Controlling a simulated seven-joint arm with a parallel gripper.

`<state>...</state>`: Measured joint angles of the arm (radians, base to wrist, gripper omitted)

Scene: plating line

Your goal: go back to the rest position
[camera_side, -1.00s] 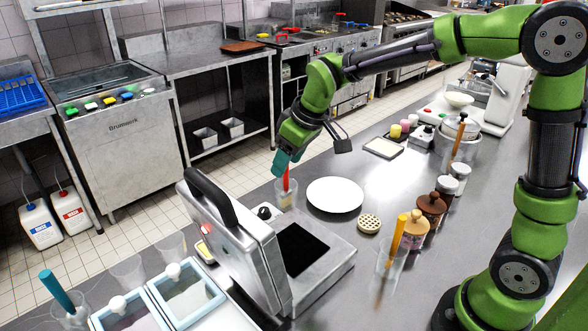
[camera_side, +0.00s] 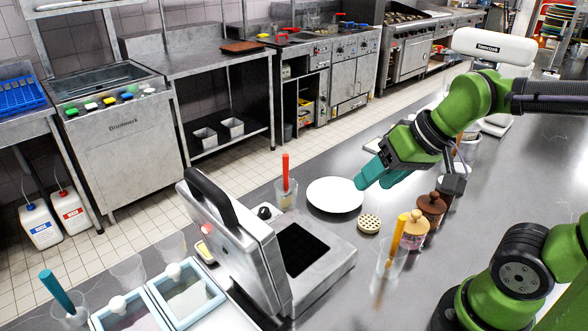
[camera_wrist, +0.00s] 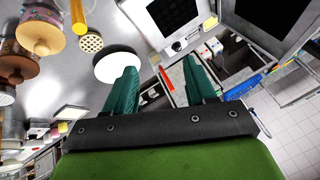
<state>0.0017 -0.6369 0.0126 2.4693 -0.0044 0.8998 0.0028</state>
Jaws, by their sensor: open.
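My gripper (camera_side: 368,177) is in the side view, above the counter at the right edge of the white plate (camera_side: 334,195). Its teal fingers are apart with nothing between them. In the wrist view my gripper's two fingers (camera_wrist: 166,82) also stand wide apart and empty. The white plate shows there too (camera_wrist: 117,66), just past the left finger. The red-handled tool (camera_side: 286,172) stands in a clear cup (camera_side: 286,194) left of the plate, away from my gripper.
An open press (camera_side: 232,240) stands on the counter, front left. Wooden-topped jars (camera_side: 414,230), a cup with a yellow-handled tool (camera_side: 398,238) and a holed round disc (camera_side: 369,223) stand right of it.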

